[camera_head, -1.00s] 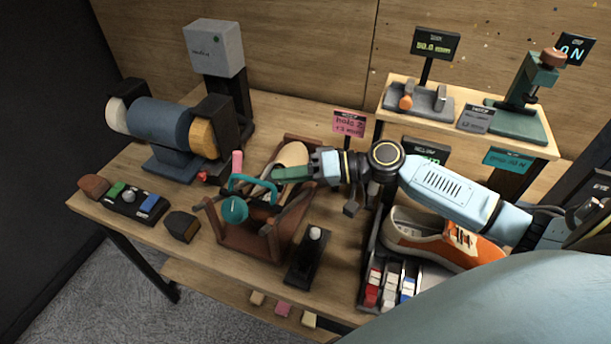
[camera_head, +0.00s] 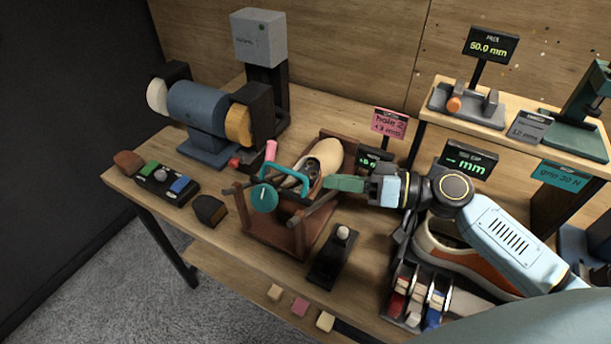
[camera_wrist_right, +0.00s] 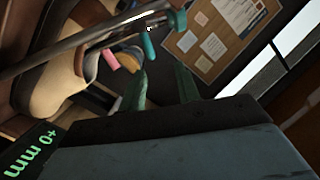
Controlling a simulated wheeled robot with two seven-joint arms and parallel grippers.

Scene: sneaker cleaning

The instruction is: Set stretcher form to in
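The stretcher form (camera_head: 325,158) is a cream, shoe-shaped piece lying in a brown wooden frame (camera_head: 262,245) with dark rods. A teal handle (camera_head: 293,173) and a round teal knob (camera_head: 264,198) sit at its near left end. In the right wrist view, the tan form (camera_wrist_right: 62,82) is at the left with a metal rod passing in front. My right gripper (camera_head: 345,183) is just right of the form and handle, apparently apart from them. Its teal fingers (camera_wrist_right: 160,88) are spread with nothing between them. My left gripper is out of view.
A display (camera_wrist_right: 32,150) reading +0 mm stands close behind the gripper. A pink sign (camera_head: 390,123) says hole 2, +3 mm. A black stand with a pale knob (camera_head: 343,233) is in front. A blue buffing machine (camera_head: 198,108) stands left.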

